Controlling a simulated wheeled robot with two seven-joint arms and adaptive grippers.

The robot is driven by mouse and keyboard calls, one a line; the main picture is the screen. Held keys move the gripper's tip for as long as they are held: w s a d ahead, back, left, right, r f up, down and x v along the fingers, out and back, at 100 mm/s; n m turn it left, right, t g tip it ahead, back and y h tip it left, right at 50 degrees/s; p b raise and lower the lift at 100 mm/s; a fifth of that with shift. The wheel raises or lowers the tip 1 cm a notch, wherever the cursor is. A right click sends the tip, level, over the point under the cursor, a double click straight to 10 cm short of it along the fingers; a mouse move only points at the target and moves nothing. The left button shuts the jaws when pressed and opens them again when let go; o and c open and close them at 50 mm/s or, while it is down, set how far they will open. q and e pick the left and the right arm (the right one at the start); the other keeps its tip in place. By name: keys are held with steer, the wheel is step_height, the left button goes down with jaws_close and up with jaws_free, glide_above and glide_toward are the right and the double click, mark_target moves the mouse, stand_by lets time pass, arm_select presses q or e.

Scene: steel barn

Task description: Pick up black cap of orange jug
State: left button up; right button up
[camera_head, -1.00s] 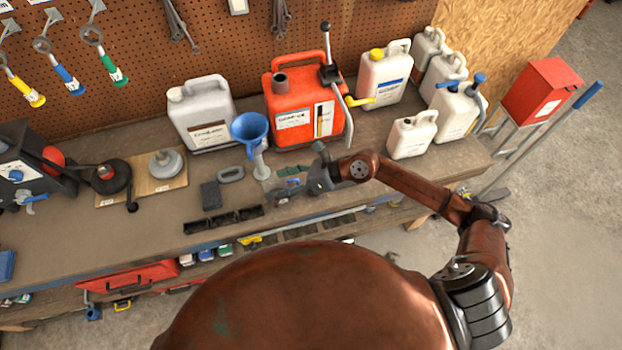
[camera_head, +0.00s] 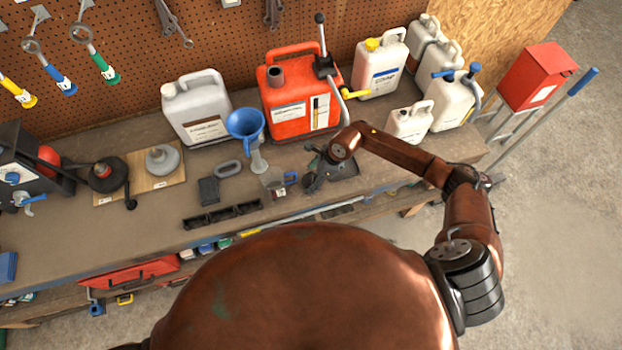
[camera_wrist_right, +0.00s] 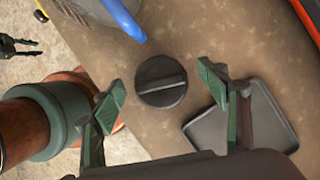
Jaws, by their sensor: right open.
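The orange jug (camera_head: 292,122) stands upright at the back of the bench, its dark spout uncapped. A round black cap (camera_wrist_right: 161,82) with a raised ridge lies on the brown bench top in the right wrist view. My right gripper (camera_wrist_right: 161,93) is open, its green fingers spread on either side of the cap in the picture; I see no contact. In the head view my right gripper (camera_head: 318,172) is over the bench in front of the jug, and I cannot make out the cap there.
A dark grey tray (camera_wrist_right: 256,142) lies right of the cap; a blue-handled item (camera_wrist_right: 122,18) is above it in the wrist view. A blue funnel (camera_head: 246,124) is left of the jug. White jugs (camera_head: 382,66) stand to the right.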

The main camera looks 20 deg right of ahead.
steer(key=shift+f, duration=0.25)
steer(key=shift+c, duration=0.3)
steer(key=c, duration=1.2)
